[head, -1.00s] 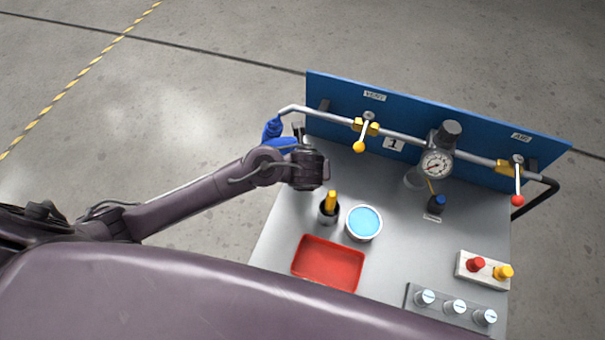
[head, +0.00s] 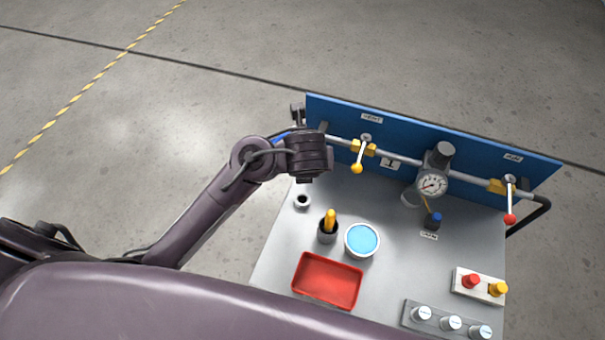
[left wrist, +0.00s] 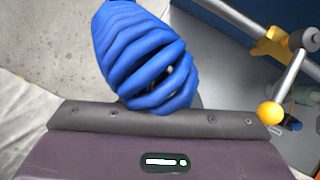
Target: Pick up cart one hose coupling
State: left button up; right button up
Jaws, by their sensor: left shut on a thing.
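My left gripper (head: 298,116) is at the left end of the cart's blue panel, partly hidden behind my dark wrist. It is shut on the hose coupling, which my wrist and the hose hide. The blue ribbed hose (left wrist: 145,60) bulges large and close in front of the gripper in the left wrist view, covering the fingers. Only a bit of the blue hose (head: 281,139) shows in the head view. An empty-looking ring-shaped holder (head: 302,200) stands on the grey cart top below my wrist. My right gripper is not in view.
A yellow-handled valve (head: 358,160) sits on the pipe close right of my wrist. Further right are a gauge (head: 432,185) and a red-handled valve (head: 510,205). A dark cup (head: 327,236), a blue-filled tub (head: 362,240) and a red tray (head: 327,280) stand in front. Floor is clear at left.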

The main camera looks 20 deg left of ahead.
pick_arm(q)
notch_tip(320, 180, up, 11)
jog(key=shift+d+r+p, duration=0.1)
jog(key=shift+p, duration=0.3)
jog(key=shift+s+r+p, duration=0.1)
jog(key=shift+r+p, duration=1.55)
jog(key=shift+r, duration=0.75)
